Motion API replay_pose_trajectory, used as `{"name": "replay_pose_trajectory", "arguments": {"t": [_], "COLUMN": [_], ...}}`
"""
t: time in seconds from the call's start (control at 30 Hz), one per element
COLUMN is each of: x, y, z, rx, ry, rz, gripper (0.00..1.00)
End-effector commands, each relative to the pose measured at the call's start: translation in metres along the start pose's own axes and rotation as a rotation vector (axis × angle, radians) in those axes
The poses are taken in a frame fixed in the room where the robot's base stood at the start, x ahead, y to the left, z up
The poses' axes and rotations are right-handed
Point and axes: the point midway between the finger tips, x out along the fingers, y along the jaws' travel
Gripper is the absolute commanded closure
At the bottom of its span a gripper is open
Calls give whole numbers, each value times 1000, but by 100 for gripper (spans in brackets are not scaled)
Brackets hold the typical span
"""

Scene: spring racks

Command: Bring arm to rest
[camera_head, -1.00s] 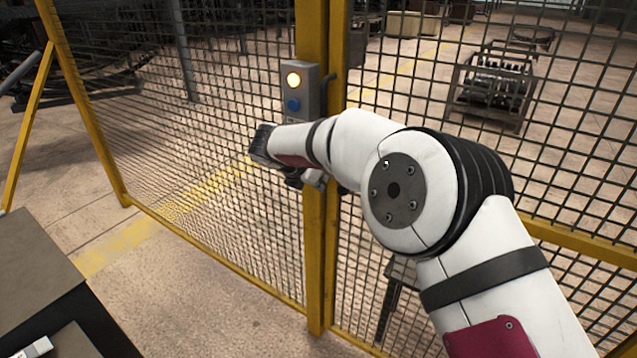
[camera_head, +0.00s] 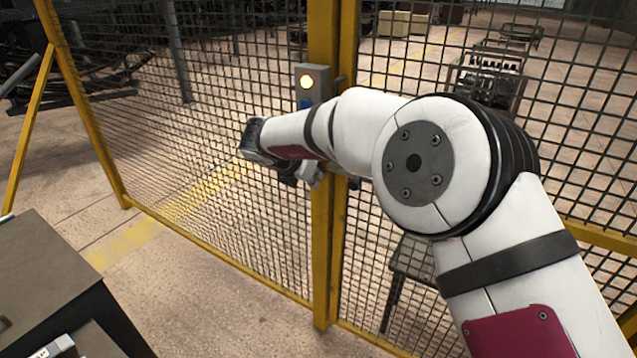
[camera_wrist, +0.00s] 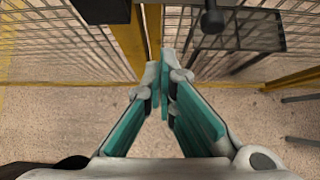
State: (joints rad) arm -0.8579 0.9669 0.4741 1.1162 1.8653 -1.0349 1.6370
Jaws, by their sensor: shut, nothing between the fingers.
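My arm reaches across the head view from the lower right, bent at a large joint, with its wrist end in front of the yellow fence post. My gripper (camera_wrist: 163,82) shows in the wrist view, with its teal-sided fingers drawn together at the tips and nothing between them. In the head view my gripper is mostly hidden under the wrist. The wrist view looks down at the floor and the fence foot, and the fingertips appear clear of both.
A yellow-framed mesh fence (camera_head: 230,190) stands close beyond my arm. A grey button box (camera_head: 312,84) with a lit lamp is on its post (camera_head: 322,230). A dark table (camera_head: 50,270) is at the lower left. A rack (camera_head: 490,80) stands behind the mesh.

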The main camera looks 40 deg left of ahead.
Motion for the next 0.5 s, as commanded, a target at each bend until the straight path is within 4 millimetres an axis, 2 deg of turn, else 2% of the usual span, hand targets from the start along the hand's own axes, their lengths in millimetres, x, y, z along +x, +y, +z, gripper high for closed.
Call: {"name": "replay_pose_trajectory", "arguments": {"t": [0.2, 0.33, 0.5], "x": [-35, -47, -52], "y": [2, 3, 3], "z": [1, 1, 0], "rx": [-1, 0, -1], "ry": [-1, -2, -1], "rz": [-1, -1, -3], "gripper": [100, 100, 100]}}
